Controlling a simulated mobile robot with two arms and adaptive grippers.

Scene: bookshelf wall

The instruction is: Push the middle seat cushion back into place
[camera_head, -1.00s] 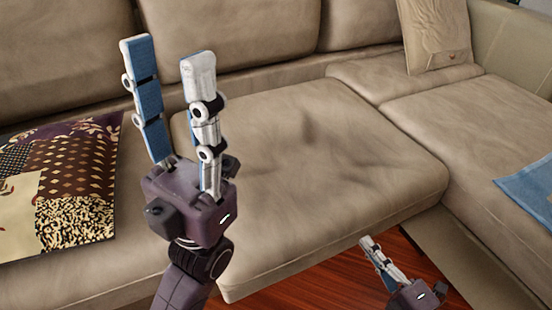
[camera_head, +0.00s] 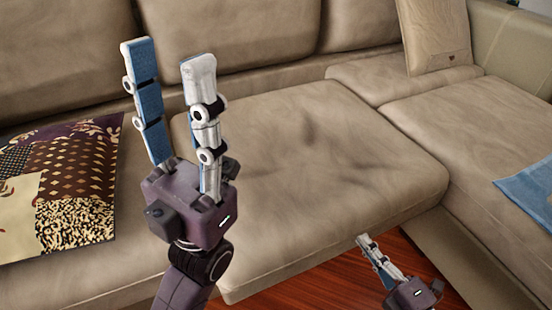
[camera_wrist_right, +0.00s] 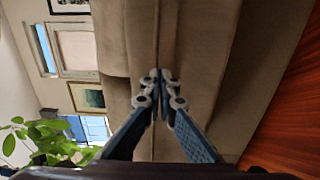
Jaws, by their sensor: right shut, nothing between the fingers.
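The middle seat cushion (camera_head: 340,160) is beige and lies on the sofa, its front edge jutting out over the wooden floor. It has a shallow dent near its centre. My left gripper (camera_head: 168,52) is open and empty, fingers pointing up, in front of the cushion's left part in the head view. My right gripper (camera_head: 364,242) is shut and empty, just below the cushion's front edge in that view. In the right wrist view its closed fingertips (camera_wrist_right: 160,78) point at the beige sofa; I cannot tell whether they touch it.
A patterned cloth (camera_head: 70,185) lies on the left seat. A beige pillow (camera_head: 436,35) leans at the back right, and a blue cloth (camera_head: 530,190) lies on the right seat section (camera_head: 455,120). Reddish wooden floor (camera_head: 325,280) is bare in front. The wrist view shows a green plant (camera_wrist_right: 45,140).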

